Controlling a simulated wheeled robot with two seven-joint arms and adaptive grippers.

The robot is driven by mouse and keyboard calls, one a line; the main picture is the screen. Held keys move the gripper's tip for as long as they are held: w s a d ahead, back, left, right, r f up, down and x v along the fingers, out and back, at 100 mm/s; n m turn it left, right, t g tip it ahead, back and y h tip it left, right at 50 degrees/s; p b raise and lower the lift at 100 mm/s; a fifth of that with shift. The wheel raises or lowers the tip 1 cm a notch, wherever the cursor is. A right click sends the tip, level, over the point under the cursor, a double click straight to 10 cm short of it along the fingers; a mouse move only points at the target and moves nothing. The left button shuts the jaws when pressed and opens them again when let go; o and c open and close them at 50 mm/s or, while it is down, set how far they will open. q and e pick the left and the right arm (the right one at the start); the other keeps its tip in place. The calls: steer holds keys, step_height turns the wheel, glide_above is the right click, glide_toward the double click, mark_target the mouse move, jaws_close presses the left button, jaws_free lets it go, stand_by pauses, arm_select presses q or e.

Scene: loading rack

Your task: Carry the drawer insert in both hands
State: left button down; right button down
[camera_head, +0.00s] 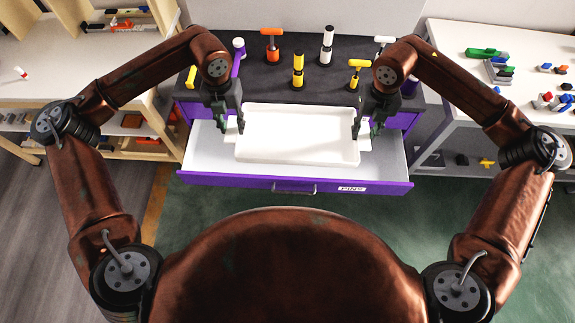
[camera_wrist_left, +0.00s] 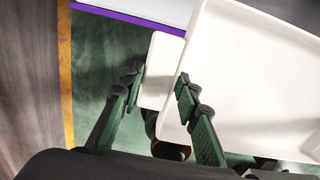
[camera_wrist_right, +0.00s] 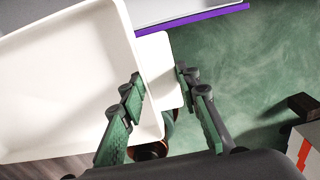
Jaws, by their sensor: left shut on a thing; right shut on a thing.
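The drawer insert (camera_head: 297,135) is a white, empty rectangular tray with a flat tab at each end. In the head view it is level, over the open drawer (camera_head: 205,160), which has a purple front and a label reading PINS. I cannot tell how far it is above the drawer floor. My left gripper (camera_head: 232,127) is shut on the left end tab; in the left wrist view its fingers (camera_wrist_left: 160,86) lie on both sides of the tab. My right gripper (camera_head: 366,128) is shut on the right end tab, also between the fingers (camera_wrist_right: 160,84) in the right wrist view.
The dark cabinet top (camera_head: 205,88) behind the drawer carries an orange tool (camera_head: 271,45), yellow tools and black-and-white pieces. A wooden shelf bench (camera_head: 60,85) stands left, and a white table (camera_head: 480,110) with small parts stands right. Green floor lies in front of the drawer.

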steer(key=shift+d+f, duration=0.1)
steer(key=shift+d, duration=0.05)
